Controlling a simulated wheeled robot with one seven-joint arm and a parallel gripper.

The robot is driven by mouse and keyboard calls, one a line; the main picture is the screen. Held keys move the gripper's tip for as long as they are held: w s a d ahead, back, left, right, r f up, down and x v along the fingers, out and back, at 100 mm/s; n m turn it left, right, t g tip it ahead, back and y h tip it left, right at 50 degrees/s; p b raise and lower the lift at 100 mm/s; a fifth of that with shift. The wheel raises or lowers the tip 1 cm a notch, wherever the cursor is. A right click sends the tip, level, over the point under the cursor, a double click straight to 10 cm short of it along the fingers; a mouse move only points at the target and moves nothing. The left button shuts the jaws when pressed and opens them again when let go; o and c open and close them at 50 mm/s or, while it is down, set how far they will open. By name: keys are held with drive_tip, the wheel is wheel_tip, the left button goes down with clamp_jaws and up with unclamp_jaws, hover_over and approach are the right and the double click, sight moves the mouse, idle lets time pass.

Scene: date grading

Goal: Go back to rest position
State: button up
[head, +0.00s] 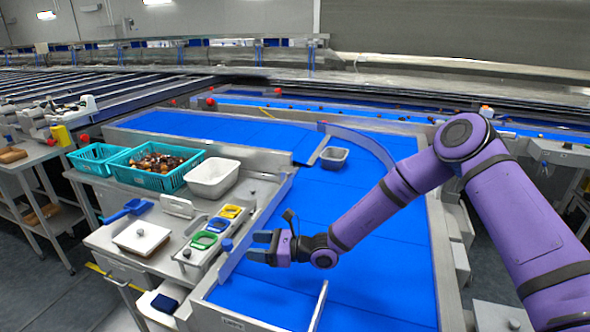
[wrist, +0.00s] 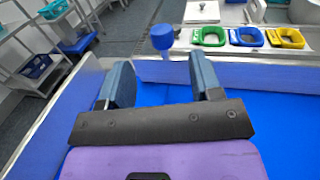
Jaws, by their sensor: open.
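My gripper (head: 262,246) is at the end of my purple arm, above the near part of the blue conveyor belt (head: 370,262), close to its left side wall. It is open, with nothing between its fingers. In the wrist view the two blue-grey finger pads of my gripper (wrist: 162,82) stand wide apart. A blue round knob (wrist: 162,36) shows past the gap, beyond the fingers; it also shows in the head view (head: 227,245) just left of my gripper.
A grey bin (head: 334,158) sits on the belt. A thin upright divider (head: 318,306) stands near.

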drive_tip(key=s+d+r+n+g+h, duration=0.1)
drive_tip(key=s+d+r+n+h, duration=0.3)
drive_tip(key=d+r, duration=0.35)
drive_tip(key=s+d+r+n+h, duration=0.3)
drive_tip(key=d+r+n, duration=0.3)
drive_tip(key=d+r, duration=0.15)
drive_tip(key=s+d+r+n+g+h, duration=0.1)
drive_tip(key=s+d+r+n+h, duration=0.3)
drive_tip(key=d+r, duration=0.4)
drive_tip(key=s+d+r+n+t+h, duration=0.1)
drive_tip(key=s+d+r+t+h, duration=0.1)
drive_tip(key=s+d+r, duration=0.2)
drive_tip(key=s+d+r+n+t+h, duration=0.1)
drive_tip(key=s+d+r, duration=0.3)
drive_tip(key=s+d, duration=0.4)
drive_tip(key=s+d+r+n+t+h, duration=0.2)
drive_tip(key=s+d, duration=0.4)
drive_tip(key=d, duration=0.4)
wheel_tip(320, 180, up, 2)
drive_tip(key=shift+d+r+t+h, duration=0.1)
drive_tip(key=shift+d+t+h, duration=0.25)
drive_tip(key=shift+t+h, duration=0.55)
